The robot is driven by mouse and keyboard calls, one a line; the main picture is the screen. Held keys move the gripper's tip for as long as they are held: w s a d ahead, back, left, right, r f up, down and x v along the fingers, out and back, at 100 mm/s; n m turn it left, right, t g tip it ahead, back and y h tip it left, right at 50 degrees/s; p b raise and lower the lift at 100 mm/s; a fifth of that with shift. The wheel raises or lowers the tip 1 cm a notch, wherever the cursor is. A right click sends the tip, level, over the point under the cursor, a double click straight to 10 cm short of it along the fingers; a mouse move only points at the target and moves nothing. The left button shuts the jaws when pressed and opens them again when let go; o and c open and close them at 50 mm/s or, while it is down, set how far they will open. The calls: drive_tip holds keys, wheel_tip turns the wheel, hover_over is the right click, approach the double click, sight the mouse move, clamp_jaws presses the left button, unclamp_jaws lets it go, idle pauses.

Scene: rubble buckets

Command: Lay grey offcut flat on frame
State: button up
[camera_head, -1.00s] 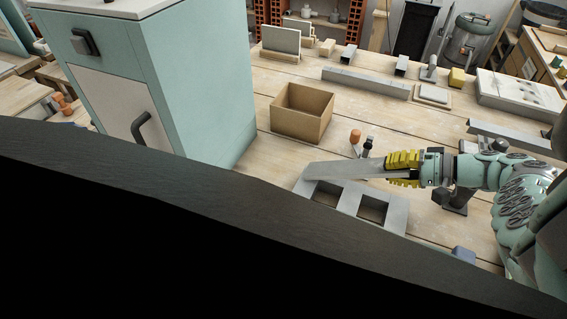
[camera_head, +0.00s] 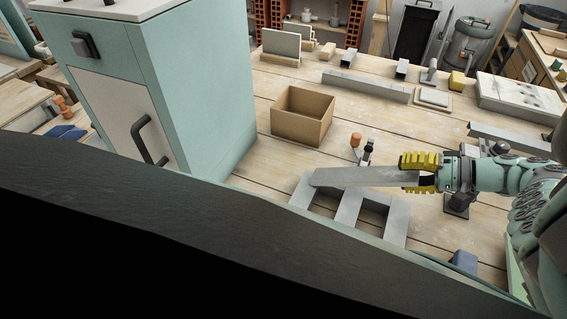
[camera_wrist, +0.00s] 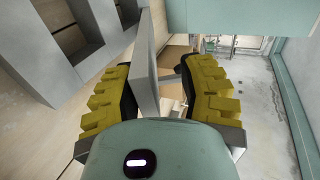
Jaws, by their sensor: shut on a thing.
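The grey offcut (camera_head: 362,177) is a long flat bar held at one end by my gripper (camera_head: 420,171). My yellow-padded jaws are shut on its right end; in the wrist view the offcut (camera_wrist: 146,62) stands edge-on between the jaws (camera_wrist: 152,95). The grey frame (camera_head: 347,210), with square openings, lies on the bench below. The offcut's far end is over the frame's upper left part. Whether it touches the frame I cannot tell. The frame (camera_wrist: 88,28) shows at the upper left of the wrist view.
An open cardboard box (camera_head: 301,116) stands behind the frame. A small orange-topped object (camera_head: 356,139) is just behind the offcut. A tall teal cabinet (camera_head: 200,85) stands at left. A blue object (camera_head: 464,262) lies at front right. Bare bench lies between the box and the long grey beam (camera_head: 365,85).

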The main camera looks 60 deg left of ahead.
drive_tip(key=v, duration=0.9)
drive_tip(key=shift+a+r, duration=0.1)
drive_tip(key=shift+r, duration=0.05)
